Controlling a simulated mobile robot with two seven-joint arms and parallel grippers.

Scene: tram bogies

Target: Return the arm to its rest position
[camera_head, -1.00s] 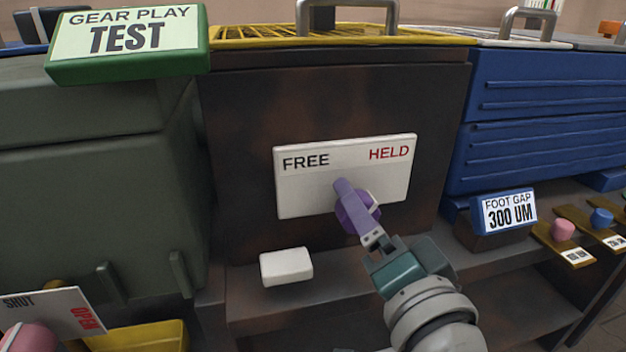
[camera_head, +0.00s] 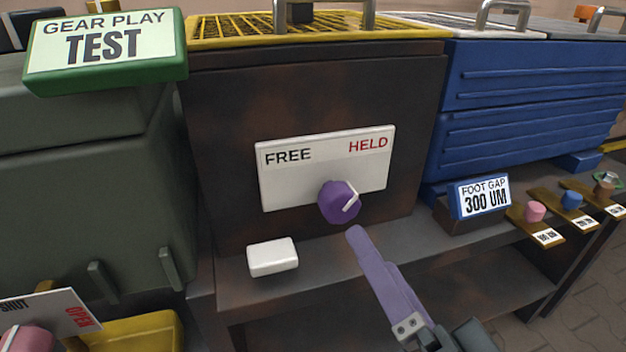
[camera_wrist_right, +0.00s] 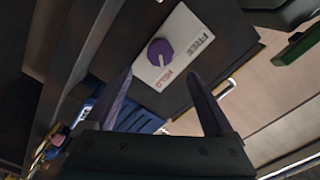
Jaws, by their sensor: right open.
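My right gripper (camera_head: 357,236) reaches up from the lower right in the head view, with its purple fingers overlapping edge-on. In the right wrist view its two fingers (camera_wrist_right: 160,77) are spread apart with nothing between them. The purple knob (camera_head: 337,203) sits on the white FREE/HELD plate (camera_head: 281,188), and its white mark slants up to the right, towards HELD. The fingertips are below the knob and clear of it. The knob (camera_wrist_right: 160,52) also shows beyond the fingers in the wrist view. My left gripper is not in view.
A white block (camera_head: 272,257) lies on the dark ledge below the plate. A blue FOOT GAP sign (camera_head: 479,197) and several coloured knobbed pieces stand at the right. A grey-green housing (camera_head: 90,200) and a yellow tray (camera_head: 140,333) are at the left.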

